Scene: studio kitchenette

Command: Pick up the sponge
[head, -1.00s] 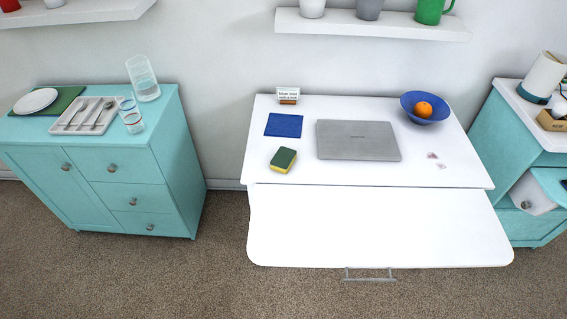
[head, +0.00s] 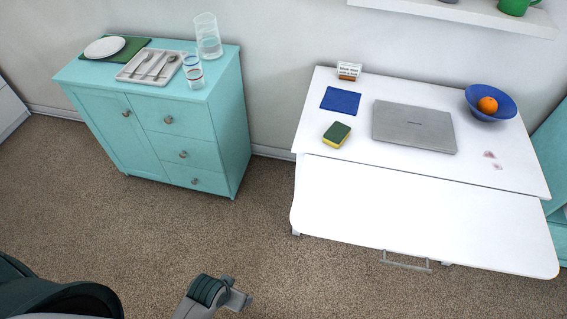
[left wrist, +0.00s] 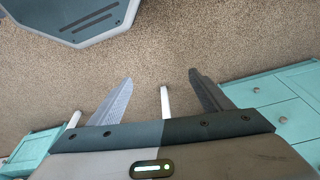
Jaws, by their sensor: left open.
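The sponge (head: 336,134), green on top and yellow below, lies on the left part of the white table, in front of a blue cloth. It does not show in the left wrist view. My left gripper (left wrist: 160,84) is open and empty in the left wrist view, with carpet behind its fingers. In the head view part of my arm shows at the bottom, over the carpet, well apart from the sponge and the table. My right gripper is not in view.
The white table (head: 420,212) has a pulled-out front part with a handle. A laptop (head: 413,126) lies right of the sponge, near a blue bowl (head: 508,107) with an orange. A teal cabinet (head: 228,124) stands left, with carpet free between.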

